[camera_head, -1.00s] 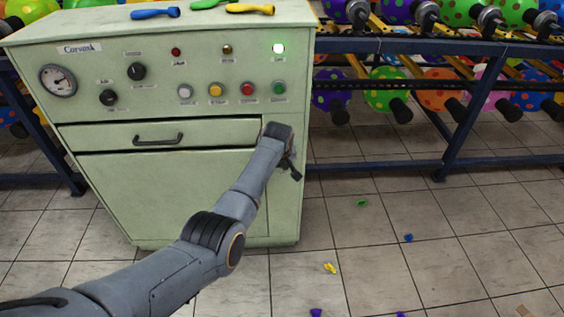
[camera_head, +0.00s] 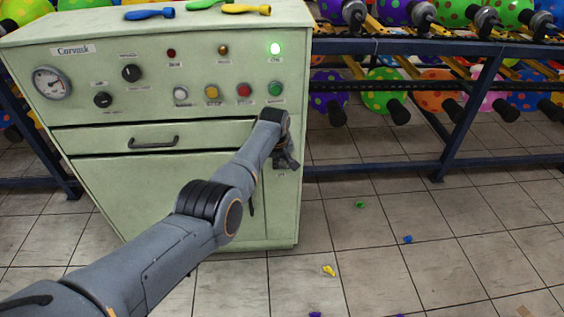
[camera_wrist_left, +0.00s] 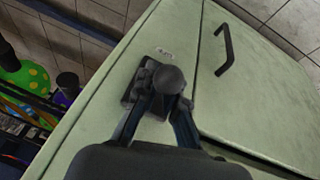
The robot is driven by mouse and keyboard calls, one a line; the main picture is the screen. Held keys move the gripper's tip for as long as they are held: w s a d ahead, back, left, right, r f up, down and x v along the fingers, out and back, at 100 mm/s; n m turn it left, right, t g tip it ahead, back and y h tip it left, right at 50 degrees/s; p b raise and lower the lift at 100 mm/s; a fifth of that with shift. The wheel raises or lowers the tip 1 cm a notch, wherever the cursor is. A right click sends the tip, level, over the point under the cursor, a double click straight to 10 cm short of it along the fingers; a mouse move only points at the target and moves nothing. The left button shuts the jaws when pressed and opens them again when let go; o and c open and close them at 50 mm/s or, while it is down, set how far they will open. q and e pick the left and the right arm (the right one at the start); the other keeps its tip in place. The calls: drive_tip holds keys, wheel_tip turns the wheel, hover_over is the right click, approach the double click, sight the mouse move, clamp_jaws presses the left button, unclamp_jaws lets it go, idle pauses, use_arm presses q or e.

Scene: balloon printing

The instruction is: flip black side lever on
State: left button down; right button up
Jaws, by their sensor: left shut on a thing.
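The black side lever (camera_wrist_left: 168,79) shows in the left wrist view as a round dark knob on a dark base, on the narrow right part of the green machine (camera_head: 90,130). My left gripper (camera_head: 286,160) is in front of that part in the head view, below the buttons. In the left wrist view my left gripper (camera_wrist_left: 166,92) has its fingers closed on either side of the lever's knob. In the head view the lever is mostly hidden by the gripper, and whether it is up or down is unclear. My right gripper is not in view.
A drawer handle (camera_head: 153,142) is on the machine's front, left of my arm. A lit green lamp (camera_head: 275,48) is above the green button (camera_head: 275,88). Racks (camera_head: 400,47) with colourful balloons stand on the right. Small balloons lie on the tiled floor.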

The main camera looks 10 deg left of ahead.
use_arm(q)
drive_tip(key=c, duration=1.4)
unclamp_jaws()
drive_tip(key=shift+s+d+f, duration=0.1)
drive_tip(key=shift+s+f, duration=0.05)
drive_tip(key=shift+f, duration=0.05)
drive_tip(key=shift+r, duration=0.2)
drive_tip(key=shift+r, duration=0.1)
drive_tip(key=v, duration=1.1)
drive_tip(key=shift+s+r, duration=0.1)
drive_tip(key=shift+r, duration=0.15)
